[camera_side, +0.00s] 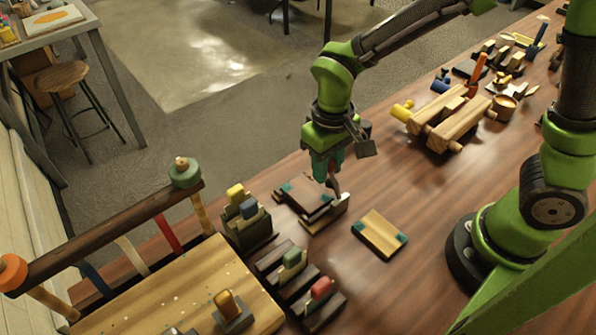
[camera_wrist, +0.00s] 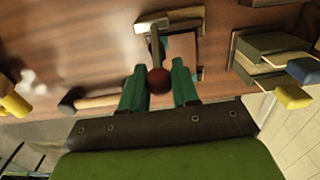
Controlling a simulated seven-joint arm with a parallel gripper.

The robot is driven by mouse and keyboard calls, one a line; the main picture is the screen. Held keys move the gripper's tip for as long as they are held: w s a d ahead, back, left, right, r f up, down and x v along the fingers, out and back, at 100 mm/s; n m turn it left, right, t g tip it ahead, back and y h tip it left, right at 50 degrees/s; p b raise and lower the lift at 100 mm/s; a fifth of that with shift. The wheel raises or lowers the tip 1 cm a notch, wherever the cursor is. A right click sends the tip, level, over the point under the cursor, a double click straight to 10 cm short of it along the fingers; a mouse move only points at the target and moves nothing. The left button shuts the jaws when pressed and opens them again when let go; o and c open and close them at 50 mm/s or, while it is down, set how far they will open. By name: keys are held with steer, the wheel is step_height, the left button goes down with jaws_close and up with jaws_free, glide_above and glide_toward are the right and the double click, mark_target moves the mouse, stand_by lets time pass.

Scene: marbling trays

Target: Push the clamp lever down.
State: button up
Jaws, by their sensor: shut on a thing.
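The clamp (camera_side: 328,214) stands on the wooden table beside a flat brown board with teal corners (camera_side: 300,193). Its dark lever (camera_side: 334,186) rises from the clamp toward my gripper (camera_side: 325,172). In the wrist view the lever (camera_wrist: 154,45) runs from the pale clamp bar (camera_wrist: 170,20) to a dark red ball knob (camera_wrist: 159,80). My gripper (camera_wrist: 158,83) has its two teal fingers shut on this knob, one on each side. In the side view the fingers hide the knob. The lever's exact angle is hard to tell.
A loose board with teal corners (camera_side: 380,234) lies right of the clamp. Blocks with coloured knobs (camera_side: 247,222) stand close on its left, others (camera_side: 292,262) in front. A wooden rack (camera_side: 108,240) is further left. A log-like wooden frame (camera_side: 450,122) lies behind right.

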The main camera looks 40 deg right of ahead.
steer(key=shift+w+f, duration=0.3)
steer(key=shift+w, duration=0.2)
steer(key=shift+w+f, duration=0.35)
steer(key=shift+f, duration=0.05)
steer(key=shift+w+f, duration=0.25)
steer(key=shift+f, duration=0.15)
